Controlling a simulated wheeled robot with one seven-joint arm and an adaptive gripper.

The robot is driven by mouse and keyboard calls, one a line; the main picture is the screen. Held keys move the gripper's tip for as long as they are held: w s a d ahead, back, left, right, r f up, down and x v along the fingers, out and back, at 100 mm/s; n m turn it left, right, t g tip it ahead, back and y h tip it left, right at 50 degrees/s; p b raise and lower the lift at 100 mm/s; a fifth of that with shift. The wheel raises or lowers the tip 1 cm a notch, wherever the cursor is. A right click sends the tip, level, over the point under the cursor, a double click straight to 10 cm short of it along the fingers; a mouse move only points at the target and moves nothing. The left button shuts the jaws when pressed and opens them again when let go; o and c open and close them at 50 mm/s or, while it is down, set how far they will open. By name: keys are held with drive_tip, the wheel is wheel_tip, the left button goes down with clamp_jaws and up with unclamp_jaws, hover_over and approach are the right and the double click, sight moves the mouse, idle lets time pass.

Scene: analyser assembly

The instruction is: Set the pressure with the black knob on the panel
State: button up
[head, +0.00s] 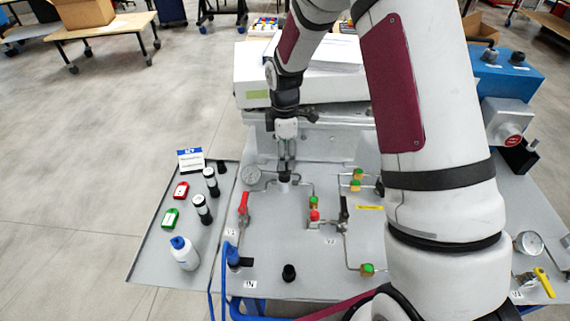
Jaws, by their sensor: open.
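My gripper (285,168) points down over the back of the grey panel (270,250), to the right of a round pressure gauge (251,174). Its dark fingers are around or just above a fitting (285,179) on the pipe beside that gauge. Any black knob at this spot is hidden by the fingers, and I cannot tell whether they touch it. The fingers look close together in this small view. A separate short black knob (289,272) stands at the panel's front edge, well away from my gripper.
A red-handled valve (243,205) and a black-handled valve (344,208) stand on the panel. A left shelf holds a white bottle with a blue cap (185,254) and black-capped vials (202,209). A white box (255,75) stands behind. My arm hides the panel's right middle.

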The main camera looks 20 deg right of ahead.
drive_tip(key=shift+f, duration=2.45)
drive_tip(key=c, duration=1.2)
